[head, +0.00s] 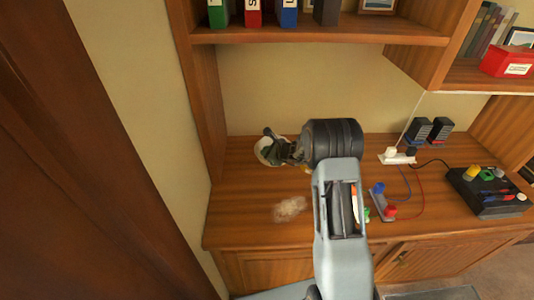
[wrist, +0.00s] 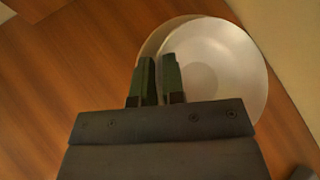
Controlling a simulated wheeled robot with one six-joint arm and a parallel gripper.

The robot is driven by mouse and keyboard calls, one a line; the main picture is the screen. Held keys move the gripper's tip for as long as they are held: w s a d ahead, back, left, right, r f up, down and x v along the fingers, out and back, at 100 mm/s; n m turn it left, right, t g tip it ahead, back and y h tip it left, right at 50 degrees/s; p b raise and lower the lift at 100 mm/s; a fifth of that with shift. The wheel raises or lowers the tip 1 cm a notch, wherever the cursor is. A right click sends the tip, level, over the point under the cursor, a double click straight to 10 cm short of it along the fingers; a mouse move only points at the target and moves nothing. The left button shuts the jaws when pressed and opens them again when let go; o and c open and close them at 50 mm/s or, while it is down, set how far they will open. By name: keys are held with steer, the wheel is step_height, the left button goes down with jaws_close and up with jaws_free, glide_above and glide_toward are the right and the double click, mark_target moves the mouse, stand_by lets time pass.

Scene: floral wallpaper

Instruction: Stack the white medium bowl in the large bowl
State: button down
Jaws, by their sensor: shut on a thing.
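My gripper (wrist: 158,82) is shut on the wall of the white medium bowl (wrist: 232,58), at its left side in the wrist view. A greyish-beige curved band (wrist: 157,42) shows just outside the white bowl's upper-left edge. It looks like the rim of the large bowl around or beneath it, but I cannot tell whether the two touch. In the head view, my gripper (head: 278,148) is at the back left of the wooden desk, over a pale bowl shape (head: 262,152). My fingers and arm hide much of the bowls there.
A beige patch (head: 290,209) lies on the desk in front. A white power strip (head: 397,157), a red-and-blue connector block (head: 383,204) with wires, and a black box (head: 488,192) stand to the right. A shelf (head: 320,35) overhangs the back.

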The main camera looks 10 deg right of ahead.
steer(key=c, duration=1.2)
jaws_free()
steer(key=shift+r+p, duration=0.7)
steer(key=shift+p, duration=0.3)
steer(key=v, duration=1.1)
steer(key=s+a+r+n+g, duration=0.3)
steer(key=s+a+r+n, duration=0.15)
steer(key=s+n, duration=0.3)
steer(key=s+a+r+n+g, duration=0.3)
steer(key=s+a+r+n, duration=0.15)
steer(key=s+n, duration=0.3)
steer(key=s+d+n+h, duration=0.1)
steer(key=s+n+h, duration=0.1)
steer(key=s+n, duration=0.1)
steer(key=s+d+n+h, duration=0.1)
steer(key=s+n+h, duration=0.1)
steer(key=s, duration=0.3)
steer(key=s+d+r+n+h+b, duration=0.1)
steer(key=s+n+h, duration=0.1)
steer(key=s+n, duration=0.2)
steer(key=shift+s+n+h, duration=0.3)
steer(key=shift+n, duration=0.2)
